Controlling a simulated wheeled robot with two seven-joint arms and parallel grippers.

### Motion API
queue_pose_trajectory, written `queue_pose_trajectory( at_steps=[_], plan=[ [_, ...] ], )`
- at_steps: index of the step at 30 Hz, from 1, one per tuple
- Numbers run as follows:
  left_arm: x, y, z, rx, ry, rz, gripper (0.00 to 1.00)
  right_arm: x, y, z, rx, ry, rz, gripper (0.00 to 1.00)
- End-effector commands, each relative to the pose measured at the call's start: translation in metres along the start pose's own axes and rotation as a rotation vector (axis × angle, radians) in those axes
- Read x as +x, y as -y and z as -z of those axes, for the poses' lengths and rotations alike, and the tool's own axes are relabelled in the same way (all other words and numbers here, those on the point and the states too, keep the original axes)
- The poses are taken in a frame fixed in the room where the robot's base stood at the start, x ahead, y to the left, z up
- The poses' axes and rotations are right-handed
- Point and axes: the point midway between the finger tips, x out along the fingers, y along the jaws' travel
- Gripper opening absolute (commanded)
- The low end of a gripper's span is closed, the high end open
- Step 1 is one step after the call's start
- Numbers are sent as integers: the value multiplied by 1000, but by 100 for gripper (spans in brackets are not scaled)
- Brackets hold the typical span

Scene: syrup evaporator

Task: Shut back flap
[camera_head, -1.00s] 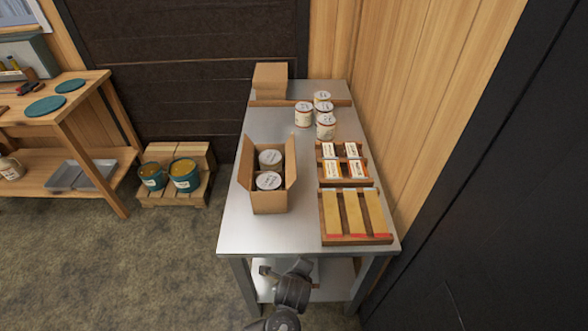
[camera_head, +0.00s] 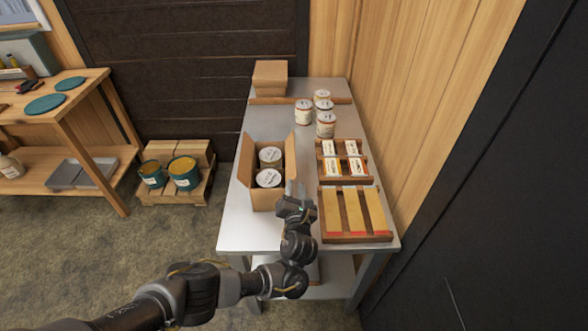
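An open cardboard box (camera_head: 268,200) stands on the metal table in the head view, with two white-lidded cans (camera_head: 268,178) inside. Its left side flap (camera_head: 243,160) stands up and leans outward. Its right side flap (camera_head: 290,160) stands up. I cannot make out a separate flap at the far end. My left gripper (camera_head: 296,205) is at the near right corner of the box, by the lower end of the right flap. I cannot tell whether it touches the box or whether its fingers are apart. My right gripper is not in view.
Several white cans (camera_head: 325,125) stand farther back on the table (camera_head: 240,227). Right of the box are a wooden rack of small labelled packs (camera_head: 341,165) and a wooden tray with yellow strips (camera_head: 355,238). Closed cardboard boxes (camera_head: 270,75) sit at the far end.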

Motion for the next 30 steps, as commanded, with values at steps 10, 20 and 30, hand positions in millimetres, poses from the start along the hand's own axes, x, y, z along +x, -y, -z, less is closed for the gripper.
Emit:
queue_pose_trajectory(
  at_steps=[10, 20, 30],
  plan=[
    [65, 1, 3, -2, -1, -2, 25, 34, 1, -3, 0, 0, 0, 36],
    [92, 1, 2, -1, -2, 2, 25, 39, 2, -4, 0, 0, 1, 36],
    [93, 0, 1, -3, -2, 2, 15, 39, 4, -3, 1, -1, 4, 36]
  ],
)
